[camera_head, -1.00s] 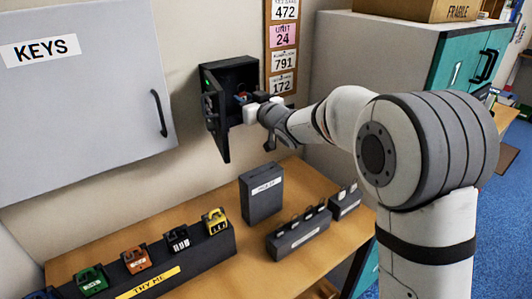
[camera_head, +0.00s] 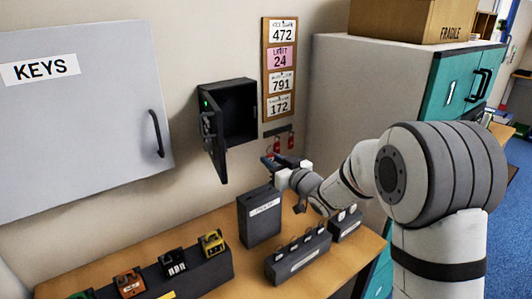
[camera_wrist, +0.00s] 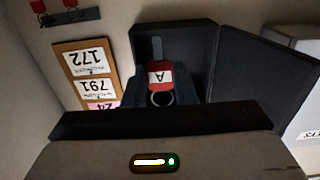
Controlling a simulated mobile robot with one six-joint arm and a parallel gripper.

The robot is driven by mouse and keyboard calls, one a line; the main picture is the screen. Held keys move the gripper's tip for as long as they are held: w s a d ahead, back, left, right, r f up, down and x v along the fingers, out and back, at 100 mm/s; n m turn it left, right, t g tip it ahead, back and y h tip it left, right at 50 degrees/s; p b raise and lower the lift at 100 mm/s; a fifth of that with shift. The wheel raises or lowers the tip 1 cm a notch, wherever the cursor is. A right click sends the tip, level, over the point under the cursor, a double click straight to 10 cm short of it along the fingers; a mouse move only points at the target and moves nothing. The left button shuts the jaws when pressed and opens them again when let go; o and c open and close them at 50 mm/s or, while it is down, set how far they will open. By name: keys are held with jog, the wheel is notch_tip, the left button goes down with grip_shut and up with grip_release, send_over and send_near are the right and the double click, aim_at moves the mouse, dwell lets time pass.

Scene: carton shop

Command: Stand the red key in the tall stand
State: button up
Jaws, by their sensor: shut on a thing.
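The red key, a red tag marked "A" with a metal ring (camera_wrist: 161,77), sits between the fingers of my gripper (camera_head: 270,162) in the wrist view. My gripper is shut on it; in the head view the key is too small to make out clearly. My gripper is in the air in front of the wall, below and right of the open key box, above and behind the tall stand (camera_head: 260,216). That stand is a dark upright block with a white label on the table; its top opening cannot be made out.
The wall key box (camera_head: 239,110) is open, its door (camera_head: 214,140) swung out. Red tags (camera_head: 290,140) hang on the wall below the number board (camera_head: 281,65). A low stand (camera_head: 298,258) and a smaller one (camera_head: 345,224) are right of the tall stand; a rack of padlocks (camera_head: 205,272) is left.

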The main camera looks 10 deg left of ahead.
jog(key=b, duration=0.3)
send_over(273, 191)
jog(key=shift+f, duration=2.7)
jog(key=shift+s+f+b, duration=0.1)
jog(key=shift+f+b, duration=0.25)
jog(key=shift+b, duration=0.4)
jog(key=shift+f+b, duration=1.45)
jog(key=shift+b, duration=0.5)
dwell(0.8)
jog(key=o, duration=0.8)
jog(key=shift+o, duration=0.2)
jog(key=b+v, duration=0.1)
jog(key=v, duration=0.7)
jog(key=shift+b, duration=0.3)
